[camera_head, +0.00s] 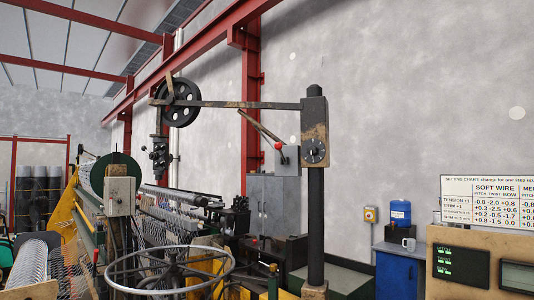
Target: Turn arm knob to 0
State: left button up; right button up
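A black round knob or dial with pale marks (315,150) sits on the worn box at the top of a dark upright post (316,220). It appears to be the arm knob. The marks are too small to read, so I cannot tell its setting. A long horizontal arm (240,104) runs left from this box to a black spoked wheel (182,103). A lever with a red ball end (278,146) hangs below the arm. Neither of my grippers is in view.
A large metal handwheel ring (170,250) stands low in front of the weaving machine. At right are a setting chart (488,202), a panel with green displays (460,265) and a blue cabinet (394,272) bearing a mug (409,244). Open air surrounds the post's top.

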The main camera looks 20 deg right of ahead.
aim_at(312, 150)
jog(key=u, duration=0.05)
jog(key=i, duration=1.2)
jog(key=z, duration=0.75)
jog(key=i, duration=0.85)
jog(key=z, duration=0.85)
